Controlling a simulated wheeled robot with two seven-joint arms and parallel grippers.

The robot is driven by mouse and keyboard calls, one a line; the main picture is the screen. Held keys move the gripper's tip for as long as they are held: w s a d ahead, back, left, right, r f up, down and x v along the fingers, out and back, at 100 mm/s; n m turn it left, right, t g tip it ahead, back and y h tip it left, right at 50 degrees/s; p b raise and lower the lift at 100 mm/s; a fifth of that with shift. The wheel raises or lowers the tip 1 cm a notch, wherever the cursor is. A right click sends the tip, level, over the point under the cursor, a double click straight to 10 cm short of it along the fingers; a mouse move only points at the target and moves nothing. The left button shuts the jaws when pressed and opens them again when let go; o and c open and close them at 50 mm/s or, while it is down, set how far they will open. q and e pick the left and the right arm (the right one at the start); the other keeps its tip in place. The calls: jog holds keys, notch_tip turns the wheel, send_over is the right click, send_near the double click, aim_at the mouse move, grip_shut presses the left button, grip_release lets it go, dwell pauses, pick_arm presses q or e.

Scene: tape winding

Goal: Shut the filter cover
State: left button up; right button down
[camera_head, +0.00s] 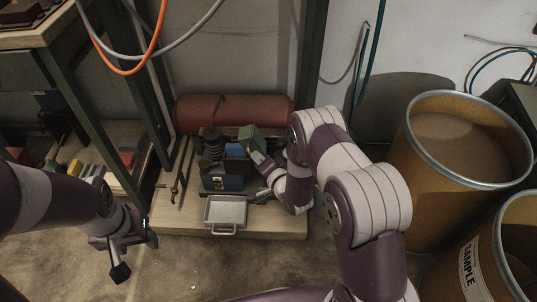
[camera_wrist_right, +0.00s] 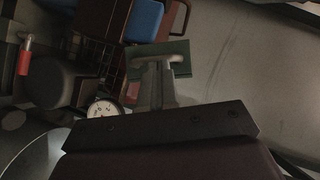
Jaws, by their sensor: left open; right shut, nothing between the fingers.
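A green plate (camera_head: 251,138), which looks like the filter cover, stands tilted up at the right of a dark machine with a blue front (camera_head: 222,183). In the right wrist view the green cover (camera_wrist_right: 182,58) has a pale handle and lies just beyond my fingers. My right gripper (camera_head: 261,160) is shut and empty, its tips close to the cover; I cannot tell whether they touch. It also shows in the right wrist view (camera_wrist_right: 157,75). My left gripper (camera_head: 132,252) is open and empty, low at the left, away from the machine.
A metal tray (camera_head: 226,211) sits on the wooden platform (camera_head: 179,222) before the machine. A red cylinder (camera_head: 245,103) lies behind. Fibre drums (camera_head: 455,140) stand at the right. A gauge (camera_wrist_right: 103,109) shows near my right wrist. A shelf rack stands at the left.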

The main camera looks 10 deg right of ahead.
jog(key=w+a+f+n+g+h+p, duration=0.2)
jog(key=a+n+g+h+p, duration=0.1)
jog(key=a, duration=0.5)
jog(key=shift+w+n+h+p, duration=0.15)
jog(key=shift+n+h+p, duration=0.75)
jog(key=shift+n+h, duration=0.3)
jog(key=shift+f, duration=0.1)
